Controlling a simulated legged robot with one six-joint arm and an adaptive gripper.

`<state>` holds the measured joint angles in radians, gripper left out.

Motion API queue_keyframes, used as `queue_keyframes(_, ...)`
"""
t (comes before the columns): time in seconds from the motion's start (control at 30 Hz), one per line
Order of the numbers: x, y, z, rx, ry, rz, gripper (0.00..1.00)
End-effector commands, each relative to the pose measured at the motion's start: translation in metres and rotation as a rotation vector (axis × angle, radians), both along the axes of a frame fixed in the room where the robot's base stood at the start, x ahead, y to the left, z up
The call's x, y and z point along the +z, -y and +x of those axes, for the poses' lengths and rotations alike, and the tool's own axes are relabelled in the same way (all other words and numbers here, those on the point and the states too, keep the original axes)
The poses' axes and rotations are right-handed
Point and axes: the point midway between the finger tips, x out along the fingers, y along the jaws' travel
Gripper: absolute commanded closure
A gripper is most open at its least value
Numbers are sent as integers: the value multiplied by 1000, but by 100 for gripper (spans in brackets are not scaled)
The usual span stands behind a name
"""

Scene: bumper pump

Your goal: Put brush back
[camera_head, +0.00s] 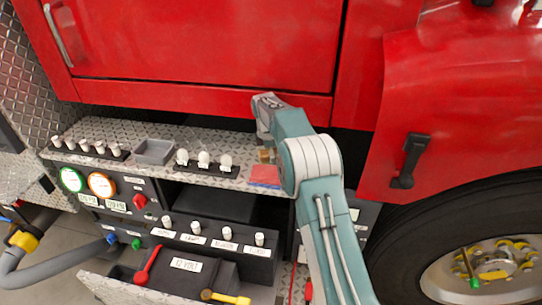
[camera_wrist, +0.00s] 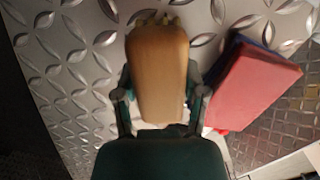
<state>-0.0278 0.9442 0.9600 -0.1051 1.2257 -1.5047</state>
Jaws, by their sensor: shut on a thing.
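The brush (camera_wrist: 158,72) has a tan wooden body, with yellowish bristles just showing at its far end in the wrist view. My gripper (camera_wrist: 160,98) is shut on it, one finger on each side. The brush is over the silver diamond-plate shelf; whether it touches the plate I cannot tell. In the head view only a small brown part of the brush (camera_head: 266,156) shows beside my arm, and my arm hides most of the gripper.
A red and blue block (camera_wrist: 254,84) lies right of the brush on the plate; it also shows in the head view (camera_head: 265,175). A grey open tray (camera_head: 154,151) and white knobs (camera_head: 204,158) stand left on the shelf. The red truck body (camera_head: 210,40) rises behind.

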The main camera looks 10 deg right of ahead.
Motion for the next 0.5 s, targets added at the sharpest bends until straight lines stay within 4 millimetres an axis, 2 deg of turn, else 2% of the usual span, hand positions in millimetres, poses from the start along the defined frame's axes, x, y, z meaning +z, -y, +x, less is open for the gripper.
queue_keyframes(0.13,-1,0,0,0,0,0,83)
queue_keyframes(0.17,-2,0,0,1,0,0,40)
queue_keyframes(0.2,-1,0,0,1,0,0,22)
queue_keyframes(0.23,-1,0,0,1,0,0,10)
queue_keyframes(0.5,-1,0,0,1,0,0,10)
